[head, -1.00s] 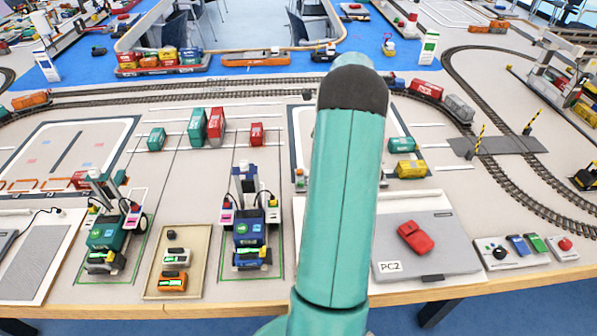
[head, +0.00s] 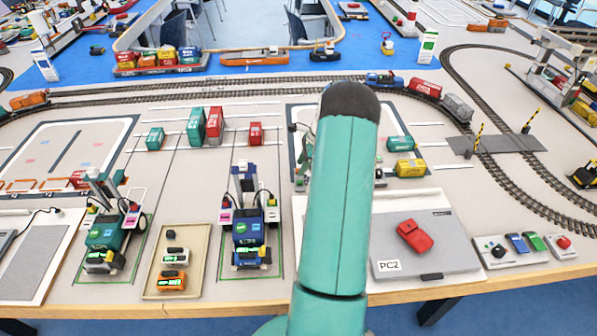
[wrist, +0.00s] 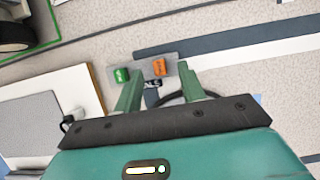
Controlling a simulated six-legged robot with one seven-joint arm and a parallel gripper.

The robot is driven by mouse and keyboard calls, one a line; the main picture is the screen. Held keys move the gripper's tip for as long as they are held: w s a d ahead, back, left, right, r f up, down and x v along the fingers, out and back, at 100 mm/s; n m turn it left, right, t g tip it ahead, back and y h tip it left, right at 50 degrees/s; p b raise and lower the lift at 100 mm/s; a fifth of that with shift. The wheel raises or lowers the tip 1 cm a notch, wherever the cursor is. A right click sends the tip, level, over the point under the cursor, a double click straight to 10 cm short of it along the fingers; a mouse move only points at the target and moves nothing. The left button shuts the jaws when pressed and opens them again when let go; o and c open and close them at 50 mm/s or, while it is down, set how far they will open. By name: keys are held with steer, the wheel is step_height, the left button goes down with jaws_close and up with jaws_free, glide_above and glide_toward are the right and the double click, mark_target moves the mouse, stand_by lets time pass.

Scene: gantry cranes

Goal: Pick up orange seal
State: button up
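The orange seal (wrist: 159,68) is a small orange block on a small grey plate in the wrist view. A green block (wrist: 121,75) sits to its left on the same plate. My gripper (wrist: 160,72) is open, with its two green fingers apart. The orange seal shows in the gap between the fingertips in the picture; nothing is held. I cannot tell how far above the seal the fingertips are. In the head view my arm hides most of this area, and I cannot make out the seal there.
The PC2 case (head: 440,262) with a red object (head: 414,236) lies at the right front. A blue vehicle (head: 249,232) stands to the left of my arm. A yellow container (head: 410,168) and a teal container (head: 400,143) stand to the right.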

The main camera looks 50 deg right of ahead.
steer(key=shift+w+a+f, duration=0.2)
steer(key=shift+f, duration=0.4)
steer(key=shift+c, duration=0.4)
jaws_close()
steer(key=shift+r, duration=0.1)
